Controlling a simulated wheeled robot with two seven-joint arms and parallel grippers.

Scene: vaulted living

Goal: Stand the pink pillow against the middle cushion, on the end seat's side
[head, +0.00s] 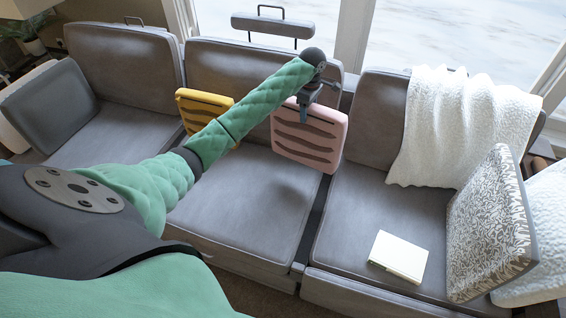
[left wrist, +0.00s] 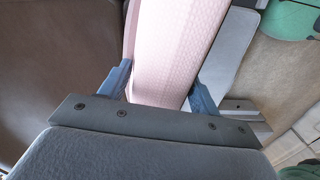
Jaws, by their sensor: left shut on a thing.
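The pink pillow (head: 309,134), with dark wavy stripes, is upright at the right side of the middle seat, in front of the middle back cushion (head: 240,68). My left gripper (head: 309,96) is shut on its top edge. In the left wrist view the pillow (left wrist: 168,55) sits between the two blue fingers (left wrist: 160,90). I cannot tell whether its lower edge touches the seat. The end seat (head: 375,225) is to the right of it. My right gripper is not in view.
A yellow striped pillow (head: 203,108) leans on the middle cushion's left part, partly behind my arm. On the right are a white throw (head: 465,125), a patterned pillow (head: 490,225) and a pale book (head: 398,256). A grey pillow (head: 48,105) is at the far left.

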